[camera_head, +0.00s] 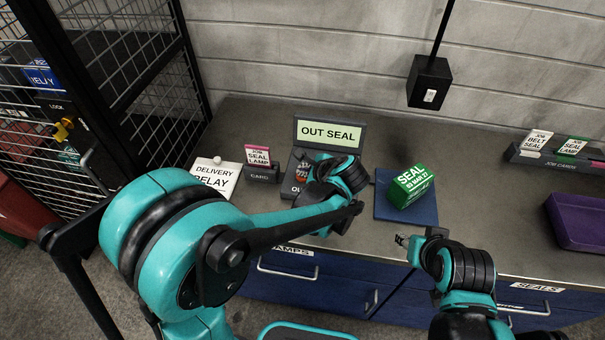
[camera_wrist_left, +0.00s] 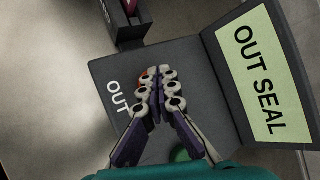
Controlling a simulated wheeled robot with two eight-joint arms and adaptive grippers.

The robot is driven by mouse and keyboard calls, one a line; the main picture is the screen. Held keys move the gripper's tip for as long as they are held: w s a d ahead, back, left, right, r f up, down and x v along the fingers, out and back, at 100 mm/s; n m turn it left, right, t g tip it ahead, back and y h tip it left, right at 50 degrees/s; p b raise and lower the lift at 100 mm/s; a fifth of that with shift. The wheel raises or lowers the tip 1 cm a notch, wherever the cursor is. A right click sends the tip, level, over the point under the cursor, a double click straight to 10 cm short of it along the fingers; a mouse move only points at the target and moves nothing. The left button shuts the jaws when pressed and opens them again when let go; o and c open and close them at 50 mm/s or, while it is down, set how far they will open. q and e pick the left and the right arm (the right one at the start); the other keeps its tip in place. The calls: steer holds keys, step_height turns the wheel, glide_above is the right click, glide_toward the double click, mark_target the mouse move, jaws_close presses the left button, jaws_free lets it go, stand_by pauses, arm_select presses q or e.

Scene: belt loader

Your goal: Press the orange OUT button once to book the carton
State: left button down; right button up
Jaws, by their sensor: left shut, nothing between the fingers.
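The OUT SEAL device (camera_head: 331,132) stands on the bench, its pale green screen lit. In the left wrist view its screen (camera_wrist_left: 260,75) is at the right, and the word OUT is on its dark panel (camera_wrist_left: 108,72). The orange button (camera_wrist_left: 143,72) shows only as a sliver behind my left fingertips. My left gripper (camera_wrist_left: 157,78) is shut and empty over the button; I cannot tell whether it touches. The green carton (camera_head: 410,185), marked SEAL 10 MAR 27, sits on a blue mat (camera_head: 386,212). My right gripper (camera_head: 403,240) is near the bench's front edge; its jaw state is unclear.
A DELIVERY RELAY card (camera_head: 214,177) and a card holder (camera_head: 262,174) with a SEAL LAMP card stand left of the device. A purple tray (camera_head: 578,222) and a job cards rack (camera_head: 555,156) are at the right. A black box (camera_head: 429,81) hangs above. A mesh cage (camera_head: 150,80) is at left.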

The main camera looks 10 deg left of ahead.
arm_select(q)
steer(key=shift+f, duration=0.1)
stand_by(0.4)
steer(key=shift+r+p, duration=0.7)
steer(key=shift+r, duration=0.3)
step_height(320, 180, up, 5)
steer(key=p, duration=0.4)
stand_by(0.5)
